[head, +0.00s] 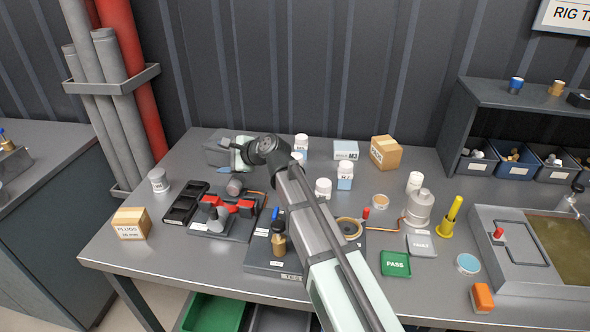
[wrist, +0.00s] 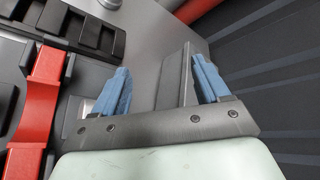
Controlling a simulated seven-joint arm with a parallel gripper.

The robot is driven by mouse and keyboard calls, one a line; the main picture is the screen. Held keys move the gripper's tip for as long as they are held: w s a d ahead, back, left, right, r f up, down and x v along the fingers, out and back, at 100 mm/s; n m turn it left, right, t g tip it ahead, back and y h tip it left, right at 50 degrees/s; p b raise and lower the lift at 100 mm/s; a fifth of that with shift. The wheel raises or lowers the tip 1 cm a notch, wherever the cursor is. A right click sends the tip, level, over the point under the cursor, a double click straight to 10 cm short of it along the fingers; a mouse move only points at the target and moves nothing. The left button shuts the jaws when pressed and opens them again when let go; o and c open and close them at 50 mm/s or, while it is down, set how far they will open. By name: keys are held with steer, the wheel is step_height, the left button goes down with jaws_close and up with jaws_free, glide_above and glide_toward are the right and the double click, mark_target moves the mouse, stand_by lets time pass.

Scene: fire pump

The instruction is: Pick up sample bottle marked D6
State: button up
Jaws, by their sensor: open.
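Several white-capped bottles stand near the middle of the table in the head view: one at the back (head: 302,147), one with a blue-edged label (head: 345,175), one in front (head: 323,187) and one to the right (head: 415,182). My gripper (head: 236,168) is at the back left of the table, left of the white bottles. In the wrist view its blue-padded fingers (wrist: 162,80) are apart, with no bottle between them. My arm hides part of the table's middle.
A grey block (head: 217,151) is beside my gripper. A black tray (head: 185,203) and a red-and-grey fixture (head: 228,214) lie in front of it. Cardboard boxes stand at left (head: 131,223) and back (head: 386,152). A green PASS tray (head: 396,263) is at front right.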

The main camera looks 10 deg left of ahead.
mark_target(299, 157)
steer(key=w+d+m+t, duration=0.15)
steer(key=d+m, duration=0.45)
steer(key=d, duration=0.9)
steer(key=w+d+m, duration=0.3)
steer(key=d+m, duration=0.3)
steer(key=d, duration=1)
steer(key=x, duration=1.3)
steer(key=shift+a+r, duration=0.1)
steer(key=shift+a, duration=0.3)
steer(key=shift+s, duration=0.1)
steer(key=c, duration=1.1)
